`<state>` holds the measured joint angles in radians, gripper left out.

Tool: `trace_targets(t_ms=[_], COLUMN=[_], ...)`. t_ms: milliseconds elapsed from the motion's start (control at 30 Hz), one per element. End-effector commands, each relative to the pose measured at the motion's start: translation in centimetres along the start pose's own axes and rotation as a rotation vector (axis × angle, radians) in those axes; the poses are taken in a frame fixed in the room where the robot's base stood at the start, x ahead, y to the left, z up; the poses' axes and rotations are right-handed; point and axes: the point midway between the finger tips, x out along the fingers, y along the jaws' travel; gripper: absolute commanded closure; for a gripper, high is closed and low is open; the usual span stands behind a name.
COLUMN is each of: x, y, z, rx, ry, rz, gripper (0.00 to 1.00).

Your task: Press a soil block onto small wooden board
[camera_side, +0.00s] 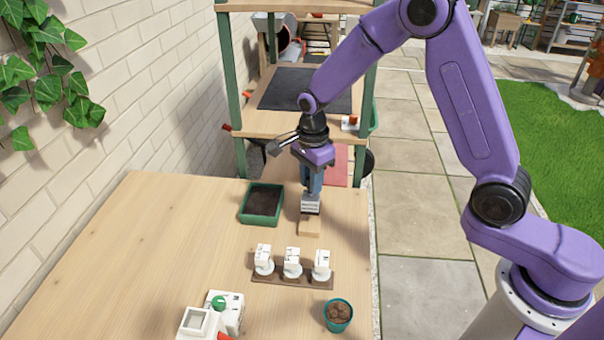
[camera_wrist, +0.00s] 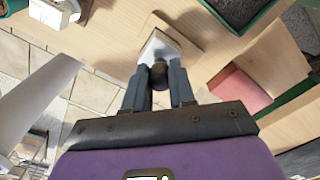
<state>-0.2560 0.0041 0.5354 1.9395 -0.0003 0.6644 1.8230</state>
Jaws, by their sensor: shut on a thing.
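My gripper (camera_side: 312,184) points down over the far right part of the table. In the wrist view its fingers (camera_wrist: 160,72) are shut on the dark handle of a soil block press with a pale metal box (camera_wrist: 157,46). The press's metal box (camera_side: 310,204) hangs upright at the small wooden board (camera_side: 309,230). The board also shows in the wrist view (camera_wrist: 186,42), beside and under the box. I cannot tell whether the box touches the board. Any soil inside the box is hidden. A green tray of dark soil (camera_side: 245,217) stands left of the board.
Several white items (camera_side: 292,262) stand on a brown strip (camera_side: 291,280) nearer the camera. A green pot with brown filling (camera_side: 338,315) and a white device with a green button (camera_side: 226,312) are at the front. A shelf (camera_side: 228,80) stands behind. The table's left side is clear.

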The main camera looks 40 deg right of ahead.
Motion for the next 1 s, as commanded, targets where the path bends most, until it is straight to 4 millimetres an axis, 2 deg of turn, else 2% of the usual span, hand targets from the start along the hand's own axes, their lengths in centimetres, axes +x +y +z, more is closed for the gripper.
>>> trace_targets(t_ms=[500,567,1000], x=[3.6,3.8,4.2], y=[0.0,0.0,0.2], z=[0.0,0.0,-0.1], rx=[0.000,0.000,0.000], ry=[0.000,0.000,0.001], rz=[0.001,0.000,0.005], gripper=[0.97,1.00,1.00])
